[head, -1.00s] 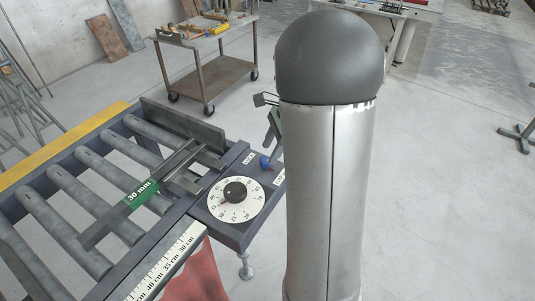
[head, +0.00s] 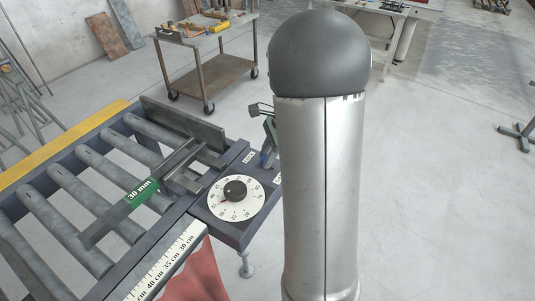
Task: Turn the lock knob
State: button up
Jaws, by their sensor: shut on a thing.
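The blue lock knob (head: 264,161) sits on the dark plate beside the round white dial, near the "LOCK" label, and only a small part of it shows. My gripper (head: 269,152) is down at the knob and shut on it. My large silver arm link hides the right side of the gripper and part of the knob, so the knob's exact angle cannot be told. The white dial (head: 248,209) has a black centre knob (head: 235,190).
A roller conveyor (head: 75,195) with a yellow edge, a cross stop marked 30 mm (head: 141,193) and a ruler scale (head: 165,266) lies on the left. A tool cart (head: 205,80) stands behind. A red cloth (head: 192,277) hangs below.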

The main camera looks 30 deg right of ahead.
jog(key=shift+n, duration=0.3)
jog(key=n+g, duration=0.1)
jog(key=n, duration=0.2)
jog(key=shift+w+n+g, duration=0.15)
jog(key=shift+n+g, duration=0.15)
jog(key=n, duration=0.2)
jog(key=n+g, duration=0.1)
jog(key=n, duration=0.1)
jog(key=shift+w+n+g, duration=0.1)
jog(key=shift+n+g, duration=0.2)
jog(key=n+g+h, duration=0.1)
jog(key=n, duration=0.3)
jog(key=shift+w+a+p, duration=0.1)
jog(key=shift+p, duration=0.2)
jog(key=n+h, duration=0.1)
jog(key=n, duration=0.1)
jog(key=n+g+h, duration=0.1)
jog(key=n, duration=0.1)
jog(key=shift+a+n, duration=0.1)
jog(key=shift+n, duration=0.3)
jog(key=o, duration=1)
jog(key=shift+c, duration=0.2)
